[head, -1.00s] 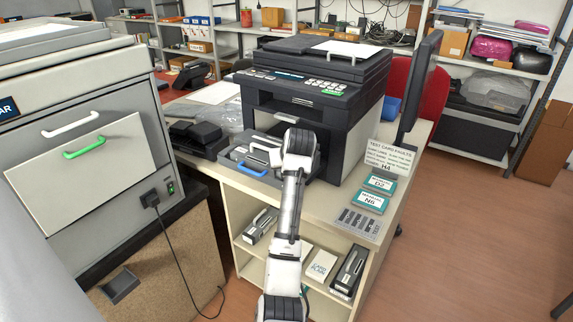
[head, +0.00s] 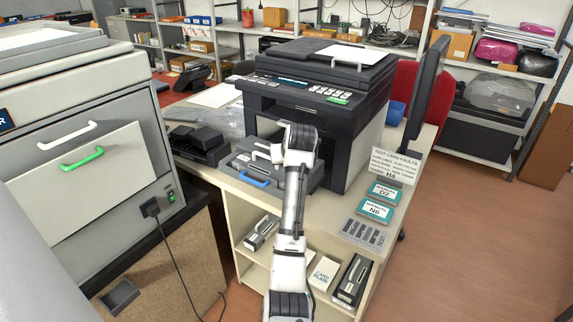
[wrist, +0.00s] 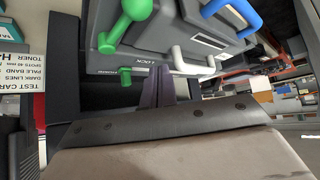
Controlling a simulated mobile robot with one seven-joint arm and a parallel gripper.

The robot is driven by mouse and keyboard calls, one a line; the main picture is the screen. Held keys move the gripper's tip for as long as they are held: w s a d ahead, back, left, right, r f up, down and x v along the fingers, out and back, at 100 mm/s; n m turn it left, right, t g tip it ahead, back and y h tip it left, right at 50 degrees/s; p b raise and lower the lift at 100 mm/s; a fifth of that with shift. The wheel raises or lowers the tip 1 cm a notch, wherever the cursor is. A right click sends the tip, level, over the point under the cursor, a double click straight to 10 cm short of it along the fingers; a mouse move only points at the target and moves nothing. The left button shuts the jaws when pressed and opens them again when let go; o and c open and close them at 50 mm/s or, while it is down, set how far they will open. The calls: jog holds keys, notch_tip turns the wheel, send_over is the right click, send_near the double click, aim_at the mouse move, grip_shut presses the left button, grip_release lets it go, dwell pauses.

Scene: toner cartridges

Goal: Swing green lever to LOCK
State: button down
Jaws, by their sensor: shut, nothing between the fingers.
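The green lever (wrist: 126,22) shows at the top of the wrist view, on a grey cartridge unit (wrist: 165,38). It runs slantwise from a rounded knob to a pivot end. A LOCK label (wrist: 150,70) is on the unit's edge below it, beside a small green piece (wrist: 125,76). My gripper (wrist: 156,82) is shut and empty, its dark fingers near the LOCK label and apart from the lever; contact with the unit cannot be told. In the head view my arm hides the lever and gripper; the unit's blue handle (head: 255,182) shows at the printer's (head: 318,110) front.
A white handle (wrist: 190,66) stands close right of my fingers in the wrist view. A blue handle (wrist: 232,16) is above it. A cabinet (head: 80,150) stands left of the desk.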

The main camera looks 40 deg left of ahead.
jog(key=b+v, duration=0.1)
jog(key=v, duration=0.7)
jog(key=shift+s+d, duration=0.1)
jog(key=shift+d, duration=0.2)
